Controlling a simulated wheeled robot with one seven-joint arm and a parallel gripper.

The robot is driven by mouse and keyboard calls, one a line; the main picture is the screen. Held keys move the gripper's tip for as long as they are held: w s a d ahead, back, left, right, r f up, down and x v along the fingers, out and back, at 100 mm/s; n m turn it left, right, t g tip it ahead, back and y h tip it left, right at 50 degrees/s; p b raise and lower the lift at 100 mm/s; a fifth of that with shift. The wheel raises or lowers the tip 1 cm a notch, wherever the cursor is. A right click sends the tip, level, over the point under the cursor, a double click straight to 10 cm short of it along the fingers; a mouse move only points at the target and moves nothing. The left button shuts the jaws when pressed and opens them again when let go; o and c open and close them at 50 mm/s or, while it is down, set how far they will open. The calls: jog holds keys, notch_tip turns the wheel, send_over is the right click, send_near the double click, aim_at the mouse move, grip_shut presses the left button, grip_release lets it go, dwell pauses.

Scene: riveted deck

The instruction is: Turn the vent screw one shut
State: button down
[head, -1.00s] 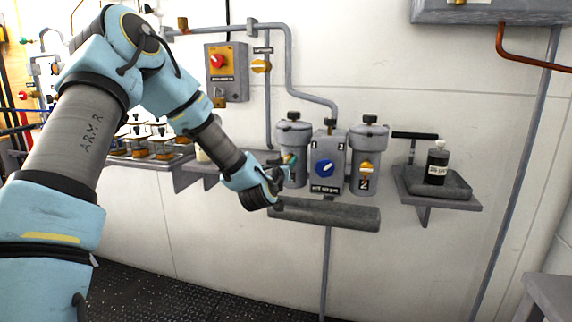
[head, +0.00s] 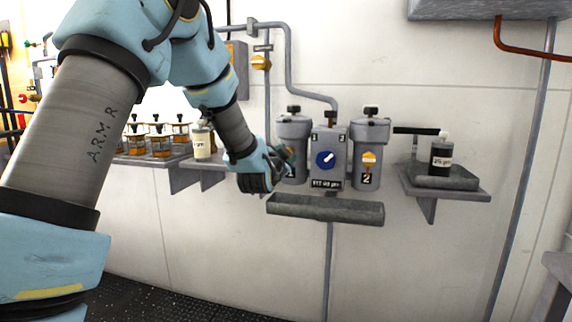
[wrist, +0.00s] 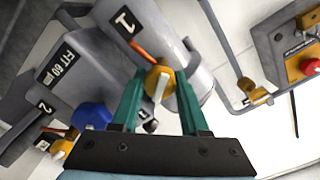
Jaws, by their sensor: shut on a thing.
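Canister one (head: 292,132) is a grey filter housing on the wall, with a dark screw knob (head: 293,109) on its lid. Its front is partly covered by my gripper (head: 286,157) in the head view. In the wrist view the label "1" (wrist: 125,20) marks it. There the teal fingers of my gripper (wrist: 158,84) stand on both sides of a yellow knob with a white pointer (wrist: 160,82), on the front of the canister. My gripper is shut on this yellow knob and is well below the lid screw.
To the right stand a grey block with a blue knob (head: 325,160) and canister two (head: 370,136). A grey trough (head: 325,209) juts out below. A shelf (head: 448,190) with a dark bottle (head: 441,155) is at right. Jars (head: 155,142) stand on a left shelf.

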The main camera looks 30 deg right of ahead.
jog(key=m+b, duration=0.2)
jog(key=m, duration=0.1)
jog(key=shift+f+m, duration=0.15)
jog(key=shift+m, duration=0.15)
jog(key=shift+m+b, duration=0.95)
jog(key=shift+m, duration=0.75)
jog(key=shift+c, duration=2.1)
grip_release()
jog(key=shift+s, duration=0.1)
jog(key=v, duration=1)
jog(key=shift+s+a, duration=0.25)
jog(key=shift+a, duration=0.05)
